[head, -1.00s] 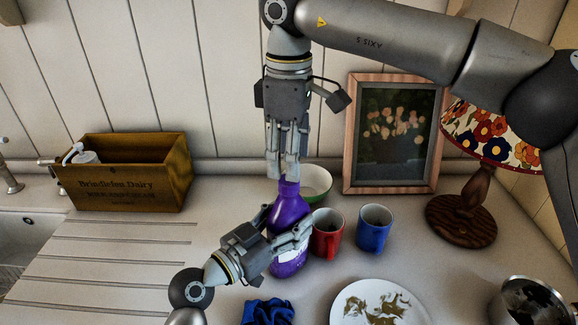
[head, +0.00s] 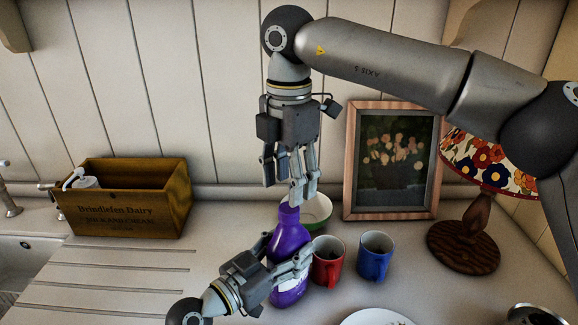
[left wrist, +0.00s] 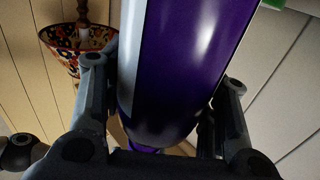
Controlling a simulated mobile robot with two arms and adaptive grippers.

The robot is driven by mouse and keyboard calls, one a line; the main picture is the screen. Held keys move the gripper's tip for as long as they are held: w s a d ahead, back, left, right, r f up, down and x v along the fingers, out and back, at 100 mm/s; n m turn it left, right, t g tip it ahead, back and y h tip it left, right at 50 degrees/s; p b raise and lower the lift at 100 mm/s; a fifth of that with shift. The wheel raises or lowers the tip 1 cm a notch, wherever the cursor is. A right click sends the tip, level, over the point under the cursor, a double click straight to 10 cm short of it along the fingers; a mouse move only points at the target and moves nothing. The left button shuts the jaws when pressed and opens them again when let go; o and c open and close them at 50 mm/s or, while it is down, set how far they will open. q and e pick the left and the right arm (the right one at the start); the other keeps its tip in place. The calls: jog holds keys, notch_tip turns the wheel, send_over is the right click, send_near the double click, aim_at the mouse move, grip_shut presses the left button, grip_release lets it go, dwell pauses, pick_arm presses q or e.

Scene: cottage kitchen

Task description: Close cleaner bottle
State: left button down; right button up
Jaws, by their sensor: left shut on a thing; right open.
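The purple cleaner bottle (head: 288,237) stands upright on the worktop with a pale label low on its side. My left gripper (head: 288,268) is shut around its body from the left. The left wrist view shows the purple bottle (left wrist: 190,65) between the fingers, filling the middle of the picture. My right gripper (head: 284,192) hangs above the bottle, pointing down, with its fingers spread apart. Its right-hand fingertips overlap the bottle's narrow purple top in the picture; I cannot tell if they touch. No separate cap can be made out.
A red mug (head: 327,262), a blue mug (head: 375,256) and a green-and-white bowl (head: 318,211) stand close right of and behind the bottle. A picture frame (head: 347,190) and lamp (head: 478,235) stand further right. A wooden crate (head: 130,218) is at left. The ribbed worktop there is clear.

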jog(key=n, duration=0.5)
jog(key=shift+r, duration=0.15)
jog(key=n, duration=0.5)
jog(key=shift+r, duration=0.15)
jog(key=n, duration=0.6)
jog(key=shift+r+n, duration=0.15)
jog(key=shift+n, duration=0.15)
jog(key=n, duration=0.4)
jog(key=shift+r+n, duration=0.15)
jog(key=shift+n, duration=0.25)
jog(key=n, duration=0.5)
jog(key=shift+r, duration=0.1)
jog(key=n, duration=0.4)
jog(key=shift+r+n, duration=0.15)
jog(key=shift+n, duration=0.25)
jog(key=n, duration=0.5)
jog(key=shift+r, duration=0.1)
jog(key=n, duration=0.5)
jog(key=shift+r, duration=0.15)
